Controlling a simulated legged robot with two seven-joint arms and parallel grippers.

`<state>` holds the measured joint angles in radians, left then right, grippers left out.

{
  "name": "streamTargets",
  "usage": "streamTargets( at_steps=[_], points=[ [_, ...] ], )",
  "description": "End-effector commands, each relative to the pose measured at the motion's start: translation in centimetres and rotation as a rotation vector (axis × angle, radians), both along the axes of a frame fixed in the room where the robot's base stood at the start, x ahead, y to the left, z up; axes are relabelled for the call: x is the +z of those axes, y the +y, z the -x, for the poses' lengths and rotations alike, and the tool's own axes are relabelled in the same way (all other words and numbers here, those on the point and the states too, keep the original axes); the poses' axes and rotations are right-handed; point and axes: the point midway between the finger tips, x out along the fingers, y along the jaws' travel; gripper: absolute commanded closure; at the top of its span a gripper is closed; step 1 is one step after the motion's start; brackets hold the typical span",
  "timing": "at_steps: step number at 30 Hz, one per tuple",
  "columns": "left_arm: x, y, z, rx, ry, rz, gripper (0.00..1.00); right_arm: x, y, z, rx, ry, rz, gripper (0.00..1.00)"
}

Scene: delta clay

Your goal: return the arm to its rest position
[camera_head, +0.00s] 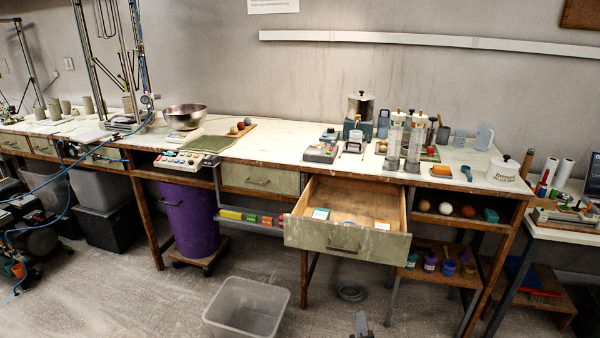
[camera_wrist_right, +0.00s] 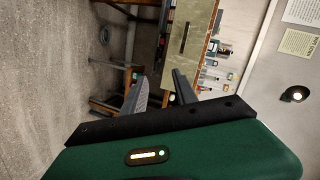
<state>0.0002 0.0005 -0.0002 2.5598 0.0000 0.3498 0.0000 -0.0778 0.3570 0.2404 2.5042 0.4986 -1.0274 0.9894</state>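My right gripper (camera_head: 361,325) shows only as a small grey tip at the bottom edge of the head view, low over the floor and in front of the workbench. In the right wrist view my right gripper (camera_wrist_right: 160,86) has its two grey fingers spread apart, with nothing seen between them but the bench in the distance. It is clear of the open drawer (camera_head: 340,238). The drawer's front also shows in the wrist view (camera_wrist_right: 190,45). My left gripper is not in view.
The drawer sticks out from the workbench (camera_head: 290,150) and holds a few small items. A clear plastic bin (camera_head: 247,307) stands on the floor to the left of my right gripper. A purple bin (camera_head: 188,218) stands under the bench.

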Motion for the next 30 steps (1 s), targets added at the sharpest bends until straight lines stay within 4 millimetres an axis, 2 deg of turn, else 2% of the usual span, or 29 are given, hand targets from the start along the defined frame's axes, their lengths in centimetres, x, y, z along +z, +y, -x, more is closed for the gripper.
streamTargets(
  at_steps=[1, 5, 8, 9, 12, 15, 19, 30],
  points=[
    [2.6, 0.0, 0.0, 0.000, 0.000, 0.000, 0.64, 2.1, 0.0, 0.3, 0.038, 0.049, 0.045, 0.65],
    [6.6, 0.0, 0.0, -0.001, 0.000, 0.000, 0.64, 3.8, 0.2, 1.9, 0.191, 0.230, 0.208, 0.65],
    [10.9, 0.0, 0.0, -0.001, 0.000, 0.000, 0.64, 6.1, -0.2, 4.6, 0.367, 0.408, 0.374, 0.65],
    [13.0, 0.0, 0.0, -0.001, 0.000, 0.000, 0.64, 7.3, -0.6, 6.3, 0.458, 0.493, 0.454, 0.65],
    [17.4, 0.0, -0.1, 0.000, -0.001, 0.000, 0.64, 10.1, -2.4, 11.4, 0.703, 0.703, 0.637, 0.65],
    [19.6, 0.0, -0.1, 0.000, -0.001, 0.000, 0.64, 11.7, -4.1, 15.9, 0.900, 0.854, 0.753, 0.65],
    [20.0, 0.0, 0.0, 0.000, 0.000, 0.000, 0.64, 11.9, -5.2, 18.6, 1.018, 0.940, 0.804, 0.65],
    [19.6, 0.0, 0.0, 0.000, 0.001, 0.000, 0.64, 11.4, -5.3, 18.8, 1.029, 0.947, 0.806, 0.65]
  ],
)
